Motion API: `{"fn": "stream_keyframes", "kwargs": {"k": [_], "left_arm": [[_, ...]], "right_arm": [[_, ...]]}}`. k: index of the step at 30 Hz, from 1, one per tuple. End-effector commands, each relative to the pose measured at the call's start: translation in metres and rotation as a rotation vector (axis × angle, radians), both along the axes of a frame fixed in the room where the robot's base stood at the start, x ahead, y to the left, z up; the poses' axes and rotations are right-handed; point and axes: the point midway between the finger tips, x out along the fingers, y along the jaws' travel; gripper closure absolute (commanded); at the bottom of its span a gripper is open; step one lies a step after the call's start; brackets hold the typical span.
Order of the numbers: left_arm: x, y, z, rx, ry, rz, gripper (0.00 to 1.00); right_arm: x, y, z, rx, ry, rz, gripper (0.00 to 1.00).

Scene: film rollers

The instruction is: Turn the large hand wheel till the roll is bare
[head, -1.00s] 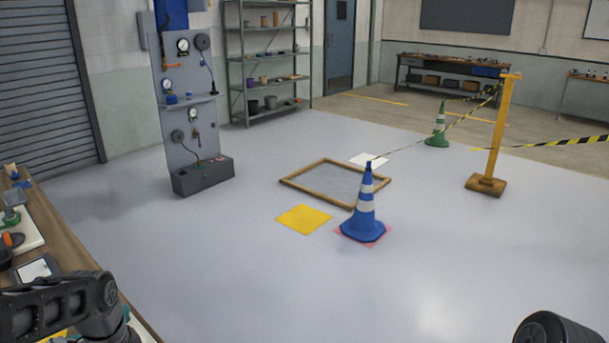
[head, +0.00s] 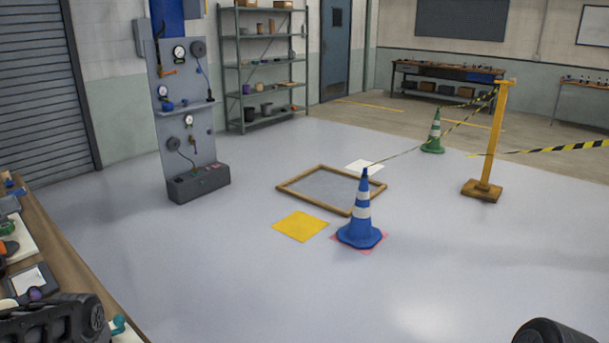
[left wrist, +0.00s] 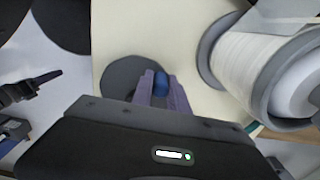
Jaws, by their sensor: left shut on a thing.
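In the left wrist view, my left gripper (left wrist: 161,90) has its purple fingers closed around a blue knob (left wrist: 161,82). The knob stands on a dark grey round wheel (left wrist: 124,78), partly hidden behind my fingers and gripper body. The wheel lies against a cream panel (left wrist: 186,38). To its right is a thick roll (left wrist: 258,66) with pale film wound on it between grey end flanges. My right gripper is out of view.
A long workbench (head: 77,263) with tools runs along the left edge. A grey gauge panel (head: 184,110) stands beyond it.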

Motion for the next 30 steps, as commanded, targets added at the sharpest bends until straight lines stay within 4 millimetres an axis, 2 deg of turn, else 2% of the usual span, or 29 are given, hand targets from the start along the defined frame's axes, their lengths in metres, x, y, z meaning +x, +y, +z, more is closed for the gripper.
{"fn": "stream_keyframes", "kwargs": {"k": [5,16,25,30], "left_arm": [[-0.012,-0.009,0.0,-0.008,0.007,-0.003,1.0],[-0.012,-0.009,0.002,-0.004,-0.001,-0.002,1.0],[-0.024,-0.024,0.002,-0.004,0.001,-0.003,1.0],[-0.025,-0.025,0.002,-0.004,0.0,-0.001,1.0]], "right_arm": [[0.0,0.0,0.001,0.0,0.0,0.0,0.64],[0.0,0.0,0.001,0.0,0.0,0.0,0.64],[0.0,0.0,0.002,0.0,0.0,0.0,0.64],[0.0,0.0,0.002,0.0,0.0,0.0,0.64]]}}
